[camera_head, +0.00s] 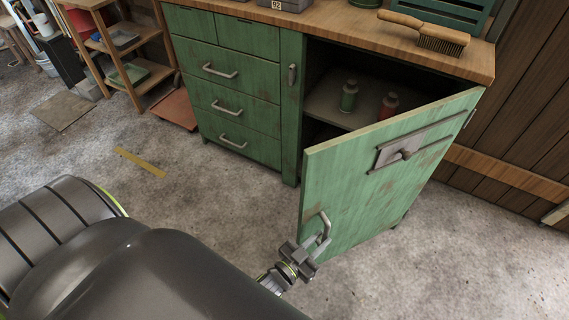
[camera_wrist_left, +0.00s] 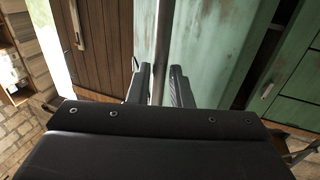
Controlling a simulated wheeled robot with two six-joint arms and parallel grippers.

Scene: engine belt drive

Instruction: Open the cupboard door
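The green cupboard door (camera_head: 375,175) stands wide open, swung out from the cupboard (camera_head: 292,100) into the room. Its grey bar handle (camera_head: 325,226) is near the door's free edge. My left gripper (camera_head: 306,258) is at the handle's lower part. In the left wrist view the handle bar (camera_wrist_left: 162,40) runs between the two fingers of my left gripper (camera_wrist_left: 161,85), which close in on both sides of it. The door's worn green face fills the area behind. My right gripper is in neither view.
Inside the cupboard, a green bottle (camera_head: 349,96) and a red bottle (camera_head: 389,106) stand on a shelf. Drawers (camera_head: 236,105) are left of the opening. A brush (camera_head: 430,35) lies on the wooden worktop (camera_head: 345,22). The floor (camera_head: 230,205) before the drawers is mostly clear.

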